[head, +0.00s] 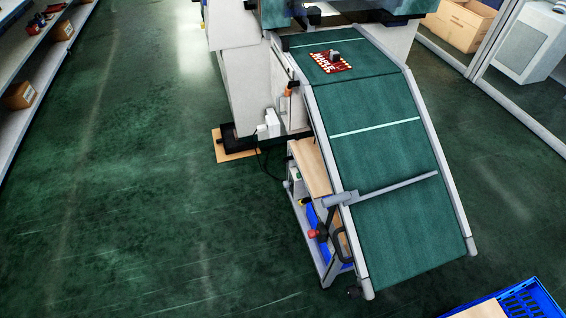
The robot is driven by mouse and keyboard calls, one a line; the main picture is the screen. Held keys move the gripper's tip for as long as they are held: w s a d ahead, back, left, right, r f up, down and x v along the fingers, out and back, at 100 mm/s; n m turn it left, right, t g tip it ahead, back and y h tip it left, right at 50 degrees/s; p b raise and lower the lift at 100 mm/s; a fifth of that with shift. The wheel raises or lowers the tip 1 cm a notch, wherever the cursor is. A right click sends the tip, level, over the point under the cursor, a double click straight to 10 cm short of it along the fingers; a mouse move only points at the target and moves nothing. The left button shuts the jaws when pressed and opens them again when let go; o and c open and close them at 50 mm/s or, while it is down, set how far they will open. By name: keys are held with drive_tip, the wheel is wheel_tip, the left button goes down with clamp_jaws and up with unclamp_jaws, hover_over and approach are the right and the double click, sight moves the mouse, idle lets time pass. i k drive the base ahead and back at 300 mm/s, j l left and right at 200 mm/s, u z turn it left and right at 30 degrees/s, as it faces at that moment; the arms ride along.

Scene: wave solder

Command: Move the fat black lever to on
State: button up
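The wave solder machine (247,85) stands at the top middle, with a green conveyor (375,110) sloping down towards me. I cannot pick out a fat black lever for certain, nor any on or off marking. A small orange and dark part (291,88) sits on the machine's left side by the conveyor's edge, too small to make out. A black curved piece (343,245) shows beside the conveyor's lower left; I cannot tell what it belongs to. My gripper is not in view.
A red board (331,63) lies on the upper conveyor. A grey bar (400,185) crosses its lower part. A cart (300,212) stands under its left side. A blue crate (530,298) is at bottom right, shelves (40,75) at far left. The green floor (140,190) at left is clear.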

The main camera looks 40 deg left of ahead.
sight(285, 160)
drive_tip(key=i+j+u, duration=0.4)
drive_tip(key=i+j, duration=0.2)
drive_tip(key=j, duration=0.4)
drive_tip(key=i+j+u, duration=0.35)
drive_tip(key=i+j, duration=0.35)
drive_tip(key=j, duration=0.15)
